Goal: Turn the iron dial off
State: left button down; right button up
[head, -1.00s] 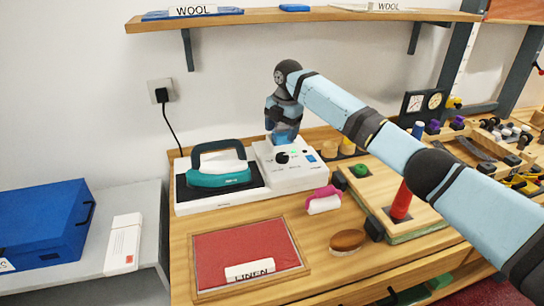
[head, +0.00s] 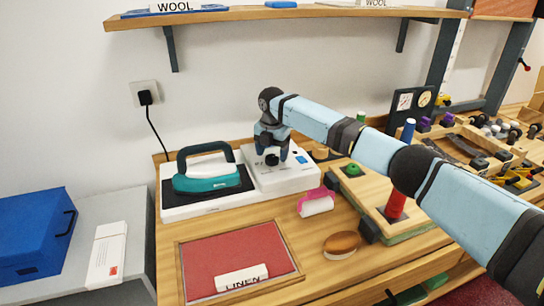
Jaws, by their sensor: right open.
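The iron station's white control box (head: 292,180) stands at the back of the wooden counter. Its black dial (head: 271,160) is on the top face. My right gripper (head: 272,156) points down at the dial, open, with one finger to each side of it; I cannot tell whether they touch it. The teal iron (head: 207,184) with a dark handle rests on its black pad, left of the box. The dial's marking is too small to read. My left gripper is not in view.
A wooden board with a red peg (head: 396,206) stands to the right. A shelf (head: 290,14) hangs above.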

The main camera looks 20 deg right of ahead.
jog(key=shift+f, duration=0.65)
jog(key=c, duration=0.9)
